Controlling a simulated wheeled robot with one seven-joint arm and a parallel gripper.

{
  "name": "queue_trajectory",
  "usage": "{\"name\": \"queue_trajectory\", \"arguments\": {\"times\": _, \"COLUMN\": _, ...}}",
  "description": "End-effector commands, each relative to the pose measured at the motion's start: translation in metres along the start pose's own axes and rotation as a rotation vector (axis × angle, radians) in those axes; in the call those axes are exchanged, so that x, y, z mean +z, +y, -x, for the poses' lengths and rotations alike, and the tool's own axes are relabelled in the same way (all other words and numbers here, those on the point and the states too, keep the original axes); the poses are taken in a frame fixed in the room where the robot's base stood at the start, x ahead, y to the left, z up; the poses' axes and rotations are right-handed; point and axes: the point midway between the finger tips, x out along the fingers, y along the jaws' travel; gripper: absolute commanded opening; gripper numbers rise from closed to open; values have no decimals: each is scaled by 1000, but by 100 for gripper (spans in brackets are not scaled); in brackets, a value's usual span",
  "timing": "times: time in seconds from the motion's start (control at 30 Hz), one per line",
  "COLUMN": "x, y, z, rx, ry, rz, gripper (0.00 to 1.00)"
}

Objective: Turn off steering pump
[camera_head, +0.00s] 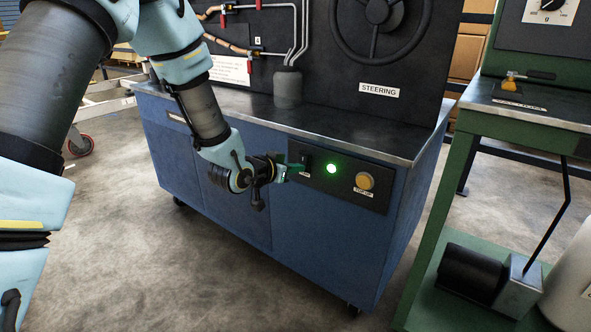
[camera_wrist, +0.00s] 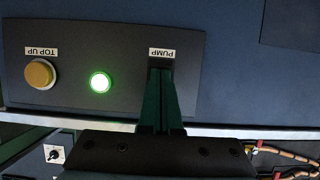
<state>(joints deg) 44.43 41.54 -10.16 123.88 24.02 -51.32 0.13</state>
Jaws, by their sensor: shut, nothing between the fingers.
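The blue trolley (camera_head: 230,190) carries a black control panel (camera_head: 342,187) on its front, below the "STEERING" sign (camera_head: 379,90). The black pump switch (camera_head: 306,160) is at the panel's left end in the head view. A round green lamp (camera_head: 331,169) beside it is lit; it also glows in the wrist view (camera_wrist: 100,82). My gripper (camera_head: 296,171) is shut and empty, its fingertips right at the switch. In the upside-down wrist view, the dark green fingers (camera_wrist: 160,80) end just by the "PUMP" label (camera_wrist: 162,54) and hide most of the switch. I cannot tell whether they touch it.
A yellow "TOP UP" button (camera_head: 365,181) sits right of the lamp. A grey metal worktop edge (camera_head: 335,147) runs above the panel. A green bench (camera_head: 520,112) stands close on the right. The floor before the trolley is clear.

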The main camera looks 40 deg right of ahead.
Motion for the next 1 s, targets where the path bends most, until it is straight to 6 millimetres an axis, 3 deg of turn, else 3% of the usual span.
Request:
{"name": "queue_trajectory", "arguments": {"times": 0.1, "x": 10, "y": 0, "z": -7, "rx": 0, "ry": 44, "rz": 1, "gripper": 0}}
{"name": "queue_trajectory", "arguments": {"times": 0.7, "x": -14, "y": 0, "z": 2, "rx": 0, "ry": 44, "rz": -1, "gripper": 0}}
{"name": "queue_trajectory", "arguments": {"times": 1.0, "x": -16, "y": 0, "z": 2, "rx": 1, "ry": 45, "rz": -1, "gripper": 0}}
